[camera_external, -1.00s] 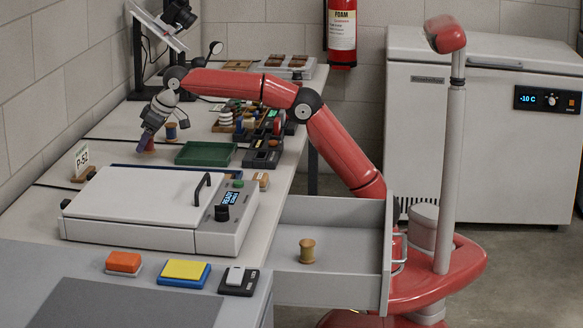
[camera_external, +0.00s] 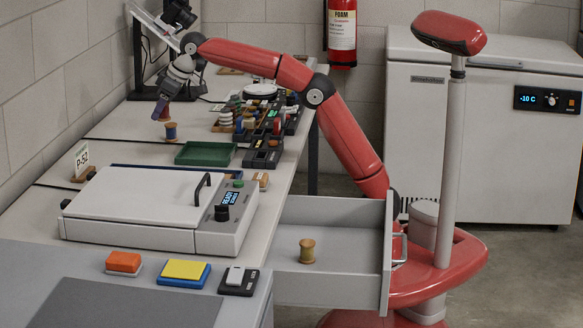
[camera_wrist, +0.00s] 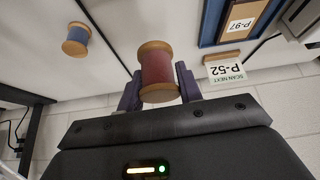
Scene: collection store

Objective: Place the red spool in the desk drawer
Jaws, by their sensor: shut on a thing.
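My gripper (camera_external: 163,108) is shut on the red spool (camera_wrist: 157,73) and holds it above the far left part of the desk. In the wrist view the spool sits between the two fingers, its wooden rims showing. In the external view the fingers mostly hide it. The desk drawer (camera_external: 345,243) stands pulled open at the front right, far from my gripper. A tan spool (camera_external: 307,251) stands upright in it, with bare floor around it.
A blue spool (camera_external: 170,132) stands on the desk near my gripper; it also shows in the wrist view (camera_wrist: 76,40). A green tray (camera_external: 206,153), trays of small items and a white lidded machine (camera_external: 140,205) lie between my gripper and the drawer.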

